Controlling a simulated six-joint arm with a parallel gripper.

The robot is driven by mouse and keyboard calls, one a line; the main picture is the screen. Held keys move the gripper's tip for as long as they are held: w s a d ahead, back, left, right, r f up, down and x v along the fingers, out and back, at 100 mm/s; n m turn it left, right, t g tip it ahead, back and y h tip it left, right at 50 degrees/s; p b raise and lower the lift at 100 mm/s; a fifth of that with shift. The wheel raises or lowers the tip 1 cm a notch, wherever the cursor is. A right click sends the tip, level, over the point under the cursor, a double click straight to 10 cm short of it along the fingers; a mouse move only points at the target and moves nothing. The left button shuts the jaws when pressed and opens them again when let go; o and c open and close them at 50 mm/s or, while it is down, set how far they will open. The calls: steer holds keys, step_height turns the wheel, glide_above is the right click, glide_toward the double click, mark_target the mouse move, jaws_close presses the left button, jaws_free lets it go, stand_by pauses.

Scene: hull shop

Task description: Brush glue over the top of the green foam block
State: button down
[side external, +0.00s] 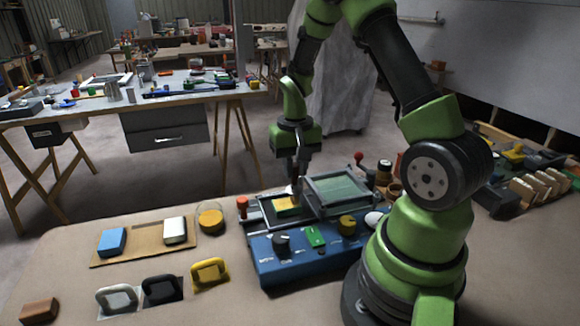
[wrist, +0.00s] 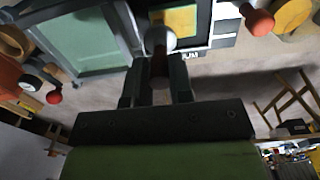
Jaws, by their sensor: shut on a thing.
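My gripper (side external: 297,178) is shut on a brush, pointing down above the blue machine. In the wrist view its fingers (wrist: 158,70) close around the brush's brown handle (wrist: 158,62), which has a pale rounded part (wrist: 159,40). The block (side external: 286,204) lies in the dark open tray of the machine, just below the brush. Its top looks mostly yellow with some green at one end; it also shows in the wrist view (wrist: 182,20), partly behind the brush. I cannot tell whether the bristles touch it.
The blue machine (side external: 285,263) has knobs, a green switch and a raised framed lid (side external: 340,187) right of the tray. A red knob (side external: 242,203) stands at its left. Blue (side external: 112,241) and white (side external: 175,230) blocks lie on cardboard to the left. Several handled tools lie in front.

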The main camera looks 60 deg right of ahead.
steer(key=shift+s+d, duration=0.1)
steer(key=shift+s, duration=0.05)
steer(key=shift+w+a, duration=1.05)
steer(key=shift+a, duration=0.05)
steer(key=shift+w, duration=0.1)
steer(key=shift+w+a, duration=0.4)
steer(key=shift+a, duration=0.1)
step_height(320, 180, up, 6)
stand_by(0.5)
stand_by(0.4)
